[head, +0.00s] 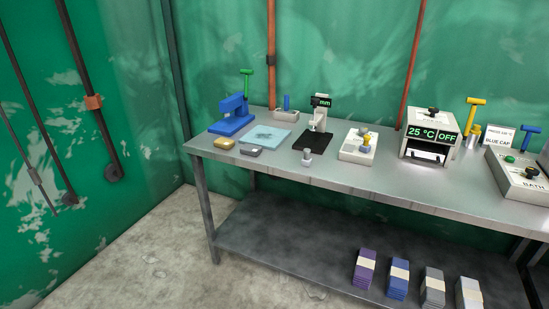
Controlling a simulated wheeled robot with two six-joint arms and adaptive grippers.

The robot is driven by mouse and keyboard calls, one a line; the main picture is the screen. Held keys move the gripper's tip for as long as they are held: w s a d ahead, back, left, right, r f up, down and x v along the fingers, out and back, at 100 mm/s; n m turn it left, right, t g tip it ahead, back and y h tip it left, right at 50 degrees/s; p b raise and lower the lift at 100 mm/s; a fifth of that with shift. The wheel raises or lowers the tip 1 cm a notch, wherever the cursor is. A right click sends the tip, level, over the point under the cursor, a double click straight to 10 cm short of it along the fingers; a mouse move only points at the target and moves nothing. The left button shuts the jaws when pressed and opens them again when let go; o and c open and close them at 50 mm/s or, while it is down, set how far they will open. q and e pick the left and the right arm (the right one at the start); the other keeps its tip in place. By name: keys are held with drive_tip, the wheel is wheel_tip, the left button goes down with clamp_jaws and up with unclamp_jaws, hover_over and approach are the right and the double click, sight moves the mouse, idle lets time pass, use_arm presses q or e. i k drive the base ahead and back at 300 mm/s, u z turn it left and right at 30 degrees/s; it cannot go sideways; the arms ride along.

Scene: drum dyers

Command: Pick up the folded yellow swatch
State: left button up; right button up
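A small folded yellow swatch (223,143) lies flat on the grey metal table (320,176), near its front left corner. A similar folded grey piece (248,151) lies just to its right, apart from it. The blue press-like device (232,118) stands right behind the yellow swatch. Neither of my grippers is in view, and nothing touches the yellow swatch.
Behind the grey piece lies a light blue sheet (265,137). Bundled stacks (398,280) lie on the lower shelf (300,250).

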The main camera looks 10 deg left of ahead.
sight(222, 142)
drive_tip(key=z, duration=0.35)
drive_tip(key=k, duration=0.25)
drive_tip(key=u, duration=1)
drive_tip(key=i, duration=1.6)
drive_tip(key=z, duration=0.7)
